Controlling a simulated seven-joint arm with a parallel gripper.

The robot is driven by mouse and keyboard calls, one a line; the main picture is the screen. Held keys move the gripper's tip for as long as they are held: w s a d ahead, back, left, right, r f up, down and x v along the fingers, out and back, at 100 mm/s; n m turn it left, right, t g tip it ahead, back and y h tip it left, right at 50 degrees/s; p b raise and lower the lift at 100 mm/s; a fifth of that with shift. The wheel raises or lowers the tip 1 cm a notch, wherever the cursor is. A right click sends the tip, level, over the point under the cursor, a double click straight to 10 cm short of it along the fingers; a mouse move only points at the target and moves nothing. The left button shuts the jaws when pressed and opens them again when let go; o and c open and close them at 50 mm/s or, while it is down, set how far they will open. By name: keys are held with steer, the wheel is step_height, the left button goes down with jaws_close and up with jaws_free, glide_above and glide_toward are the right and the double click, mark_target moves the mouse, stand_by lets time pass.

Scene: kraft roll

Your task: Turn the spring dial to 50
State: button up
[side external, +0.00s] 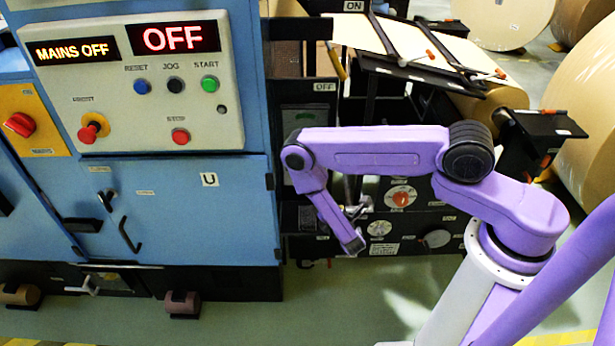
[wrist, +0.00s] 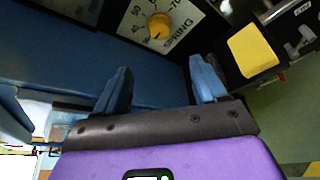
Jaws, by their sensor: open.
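The spring dial (wrist: 159,26) shows at the top of the wrist view as a round yellow knob on a white plate lettered SPRING. The numbers 50 and 70 can be made out on the plate; a small dark mark shows on the knob, but I cannot tell the exact setting. My gripper (wrist: 160,64) is open, its two blue fingers apart with nothing between them. The dial lies beyond the fingertips, with a gap. In the side view my wrist hangs before the low black control panel (side external: 411,219); I cannot pick out the spring dial there.
A yellow block (wrist: 254,50) sits right of my fingers in the wrist view. A red-orange knob (side external: 401,199) and a grey knob (side external: 436,238) are on the panel. A blue cabinet (side external: 160,215) stands left, its displays reading OFF. Paper rolls (side external: 575,195) stand right.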

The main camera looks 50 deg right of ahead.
steer(key=x, duration=1.7)
steer(key=shift+w, duration=0.15)
steer(key=shift+c, duration=0.3)
steer(key=c, duration=1)
